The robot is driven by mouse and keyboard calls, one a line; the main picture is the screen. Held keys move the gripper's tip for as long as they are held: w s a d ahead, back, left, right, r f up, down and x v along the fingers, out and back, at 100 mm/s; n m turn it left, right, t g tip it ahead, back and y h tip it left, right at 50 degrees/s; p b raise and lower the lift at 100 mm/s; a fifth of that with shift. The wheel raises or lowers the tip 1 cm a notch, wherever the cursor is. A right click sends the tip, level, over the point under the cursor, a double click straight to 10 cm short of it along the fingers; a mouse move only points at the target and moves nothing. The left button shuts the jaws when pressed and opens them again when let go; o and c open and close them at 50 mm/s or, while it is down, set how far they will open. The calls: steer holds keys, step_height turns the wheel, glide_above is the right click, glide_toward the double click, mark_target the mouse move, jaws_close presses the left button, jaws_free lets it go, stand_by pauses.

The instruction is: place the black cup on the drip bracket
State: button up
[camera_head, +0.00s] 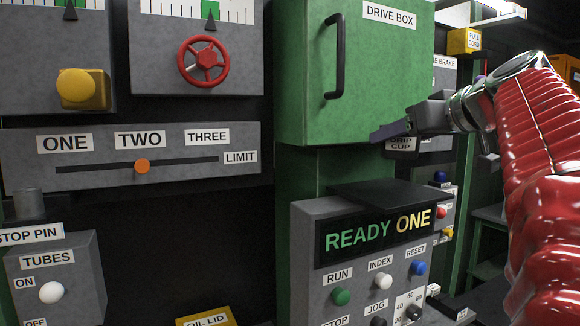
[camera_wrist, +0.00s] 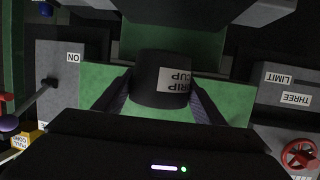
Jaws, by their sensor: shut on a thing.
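The black cup (camera_wrist: 150,80) is between the two fingers of my gripper (camera_wrist: 162,92) in the wrist view. It bears a pale label with "CUP" on it. The fingers are shut on its sides. In the head view my gripper (camera_head: 392,132) is beside the lower right corner of the green drive box. The cup's body is mostly hidden in that view. I cannot make out the drip bracket with certainty.
The green drive box (camera_head: 365,80) with a black handle hangs close left of my gripper. Below is the "READY ONE" console (camera_head: 378,236) with a dark top (camera_head: 390,194) and several buttons. A slider panel (camera_head: 130,155) and a red handwheel (camera_head: 204,61) are at left.

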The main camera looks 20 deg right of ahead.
mark_target(394, 155)
steer(key=shift+w, duration=0.75)
steer(key=shift+s+f, duration=0.1)
steer(key=shift+f, duration=1.6)
steer(key=shift+f, duration=0.35)
steer(key=shift+w+f, duration=0.2)
steer(key=shift+f, duration=1.2)
steer(key=shift+f, duration=0.1)
steer(key=o, duration=1)
steer(key=shift+f, duration=0.1)
steer(key=shift+o, duration=0.2)
